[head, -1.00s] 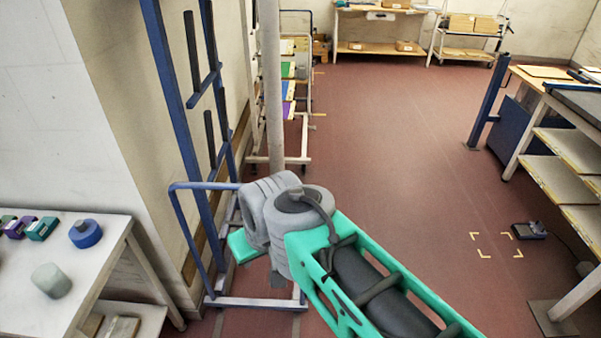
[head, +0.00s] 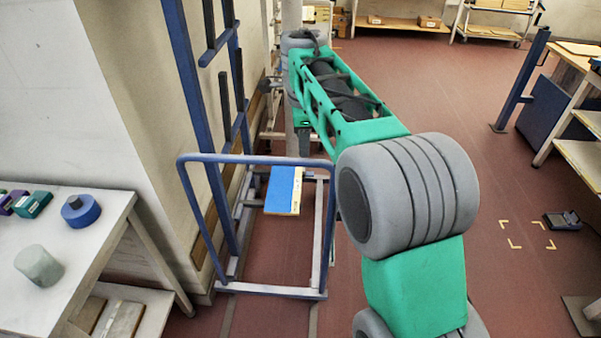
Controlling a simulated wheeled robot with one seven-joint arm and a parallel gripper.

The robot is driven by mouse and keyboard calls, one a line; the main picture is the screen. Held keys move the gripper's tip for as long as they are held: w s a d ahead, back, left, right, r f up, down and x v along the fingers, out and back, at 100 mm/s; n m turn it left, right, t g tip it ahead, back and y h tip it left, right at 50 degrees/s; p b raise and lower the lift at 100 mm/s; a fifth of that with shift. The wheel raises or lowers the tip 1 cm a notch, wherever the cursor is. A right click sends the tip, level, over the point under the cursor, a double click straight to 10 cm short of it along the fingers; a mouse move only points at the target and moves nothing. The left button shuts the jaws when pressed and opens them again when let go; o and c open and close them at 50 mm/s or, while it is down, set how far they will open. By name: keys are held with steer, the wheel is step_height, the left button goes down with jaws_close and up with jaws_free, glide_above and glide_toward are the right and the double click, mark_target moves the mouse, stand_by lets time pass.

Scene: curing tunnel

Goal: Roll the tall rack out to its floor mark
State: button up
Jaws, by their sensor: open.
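A tall blue rack (head: 180,75) stands at the left by the wall, with upright posts, dark padded strips and a low base. A blue rail frame (head: 180,205) with a bent top bar stands at its front; I cannot tell whether the two are joined. Yellow corner marks (head: 512,244) lie on the open floor at the right, with nothing standing in them. My arm reaches forward past the right side of the rail frame. Its far end is beside the pale post at the back, and my gripper is hidden there.
A blue board (head: 285,188) lies inside the frame's outline. A white table (head: 110,215) with small items is near left. A foot pedal (head: 562,220) lies beside the marks. A bench with shelves (head: 578,165) and a blue post (head: 523,80) bound the right. The middle floor is clear.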

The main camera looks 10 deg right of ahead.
mark_target(301, 160)
steer(key=shift+m, duration=0.9)
steer(key=x, duration=0.4)
steer(key=w+x, duration=0.1)
steer(key=x, duration=0.4)
steer(key=shift+w+a, duration=0.2)
steer(key=shift+w, duration=0.05)
steer(key=shift+c, duration=0.2)
jaws_close()
steer(key=shift+r, duration=0.1)
